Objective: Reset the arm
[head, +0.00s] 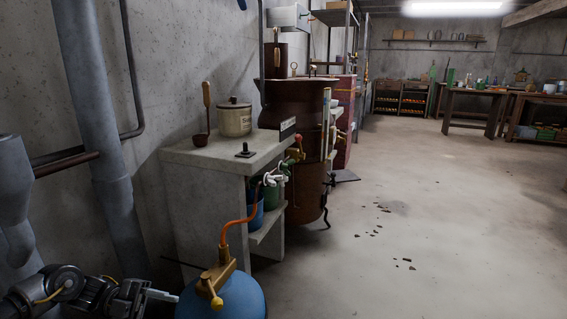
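My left arm (62,284) comes in at the lower left corner. Its gripper (158,295) points right, low in the picture, just left of a blue gas cylinder (232,300). One pale finger shows clearly. The lower part of the gripper is dark and close to the picture's bottom edge, so I cannot tell its opening. I see nothing held in it. My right gripper is not in view.
A concrete bench (190,153) bears a lidded pot (234,118) and a ladle (207,110). An orange hose (238,223) rises from the cylinder. A large brown vessel (297,100) stands behind. The floor (430,230) at right is mostly clear.

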